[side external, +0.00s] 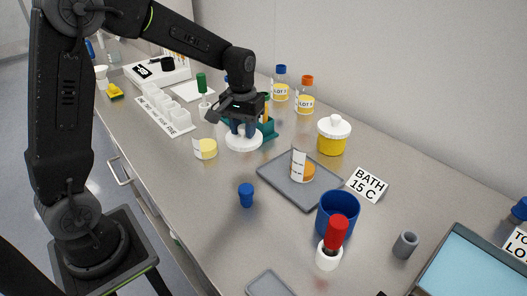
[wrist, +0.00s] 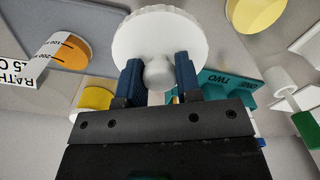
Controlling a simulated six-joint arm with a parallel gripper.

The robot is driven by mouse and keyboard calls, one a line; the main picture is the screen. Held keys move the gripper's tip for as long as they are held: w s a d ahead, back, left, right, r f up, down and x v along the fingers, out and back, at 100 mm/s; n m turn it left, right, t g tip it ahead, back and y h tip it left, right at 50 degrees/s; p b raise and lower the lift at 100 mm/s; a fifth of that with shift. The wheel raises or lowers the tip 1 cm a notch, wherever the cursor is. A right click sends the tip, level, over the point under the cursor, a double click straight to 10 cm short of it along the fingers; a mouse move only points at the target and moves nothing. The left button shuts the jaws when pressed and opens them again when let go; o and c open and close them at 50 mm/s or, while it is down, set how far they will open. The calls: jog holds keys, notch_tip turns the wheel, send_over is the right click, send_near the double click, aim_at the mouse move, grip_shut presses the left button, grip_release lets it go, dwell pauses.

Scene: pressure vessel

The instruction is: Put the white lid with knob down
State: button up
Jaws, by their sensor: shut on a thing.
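The white round lid (side external: 243,142) with its knob (wrist: 158,73) is in my gripper (side external: 241,129). In the wrist view the two blue fingers (wrist: 159,80) stand on either side of the knob, and the lid's disc (wrist: 158,30) spreads beyond them. In the side view the lid is level and low over the bench, between the small yellow-filled container (side external: 205,149) and the teal rack (side external: 268,130). I cannot tell if it touches the bench.
A grey tray (side external: 277,168) holds an orange-filled beaker (side external: 302,170). A blue stopper (side external: 246,195), a blue cup (side external: 337,212) and a red-handled tool (side external: 335,233) stand nearer. Bottles (side external: 305,98) stand behind. Bench left of the blue stopper is clear.

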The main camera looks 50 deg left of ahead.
aim_at(241, 159)
jog(key=a+r+n, duration=0.2)
jog(key=n, duration=0.1)
jog(key=shift+w+n, duration=0.15)
jog(key=shift+n, duration=0.15)
jog(key=shift+a+f, duration=0.1)
jog(key=shift+f, duration=0.2)
notch_tip(241, 159, down, 9)
jog(key=shift+f, duration=0.2)
jog(key=o, duration=0.9)
jog(key=shift+r, duration=0.1)
